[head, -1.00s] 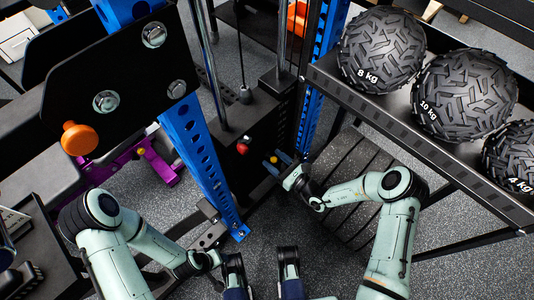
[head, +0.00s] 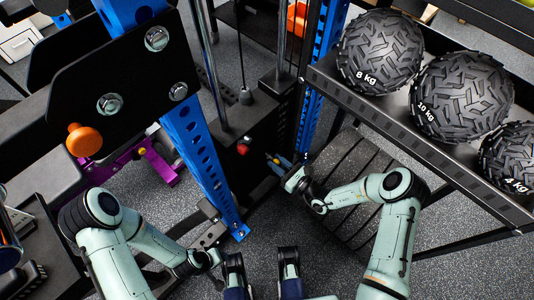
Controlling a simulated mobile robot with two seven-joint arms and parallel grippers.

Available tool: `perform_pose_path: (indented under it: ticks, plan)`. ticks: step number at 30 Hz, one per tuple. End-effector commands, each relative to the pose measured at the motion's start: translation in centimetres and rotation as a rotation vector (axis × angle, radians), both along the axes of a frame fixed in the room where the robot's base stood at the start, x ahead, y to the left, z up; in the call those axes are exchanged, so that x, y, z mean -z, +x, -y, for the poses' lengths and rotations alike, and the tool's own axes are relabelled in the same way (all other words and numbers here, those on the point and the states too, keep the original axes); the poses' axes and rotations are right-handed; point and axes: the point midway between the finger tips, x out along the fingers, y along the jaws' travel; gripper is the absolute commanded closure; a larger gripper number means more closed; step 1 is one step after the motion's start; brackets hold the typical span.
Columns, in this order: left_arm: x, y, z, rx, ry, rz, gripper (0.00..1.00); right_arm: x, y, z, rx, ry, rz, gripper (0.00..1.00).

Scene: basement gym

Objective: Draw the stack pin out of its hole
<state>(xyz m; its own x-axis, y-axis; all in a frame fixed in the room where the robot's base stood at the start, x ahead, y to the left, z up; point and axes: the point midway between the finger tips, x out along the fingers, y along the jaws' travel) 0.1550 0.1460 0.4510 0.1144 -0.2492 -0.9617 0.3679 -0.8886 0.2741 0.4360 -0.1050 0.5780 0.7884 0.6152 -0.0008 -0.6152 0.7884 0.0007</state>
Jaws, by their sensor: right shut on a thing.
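The weight stack (head: 233,165) is a dark block low between the guide rods and the blue uprights. A small yellow piece (head: 269,157), which I take to be the stack pin's head, shows at the stack's right side. My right gripper (head: 275,162) is shut on it, with blue fingers close together. The pin's shaft and hole are hidden or too small to make out. A red knob (head: 243,148) sits on the stack, apart from the gripper. My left gripper (head: 216,262) is low, left of centre, away from the stack; its fingers are not clear.
A rack shelf (head: 420,150) with several heavy black balls (head: 380,50) stands at the right, above my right arm. A perforated blue upright (head: 200,150) and a black plate with an orange knob (head: 83,140) stand at the left. Speckled floor (head: 285,215) is open in front.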

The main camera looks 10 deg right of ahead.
Motion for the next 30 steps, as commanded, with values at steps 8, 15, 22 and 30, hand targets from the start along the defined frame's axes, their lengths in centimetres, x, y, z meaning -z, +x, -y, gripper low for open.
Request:
perform_pose_path:
  ticks: [8, 15, 22, 30]
  plan:
    - [-0.9, 0.1, 0.0, 0.0, 0.0, 0.003, 0.57, -0.1, -1.4, 1.1, 0.001, 0.0, 0.0, 1.0]
    - [-1.5, 0.1, 0.0, 0.0, 0.0, 0.005, 0.57, -0.1, -2.5, 2.0, 0.001, 0.001, 0.001, 1.0]
    - [-2.1, 0.2, 0.0, 0.0, 0.0, 0.007, 0.57, -0.1, -3.6, 2.9, 0.001, 0.0, 0.001, 1.0]
    - [-2.7, 0.2, 0.0, 0.0, -0.001, 0.009, 0.57, -0.1, -4.9, 3.8, 0.001, 0.0, 0.0, 1.0]
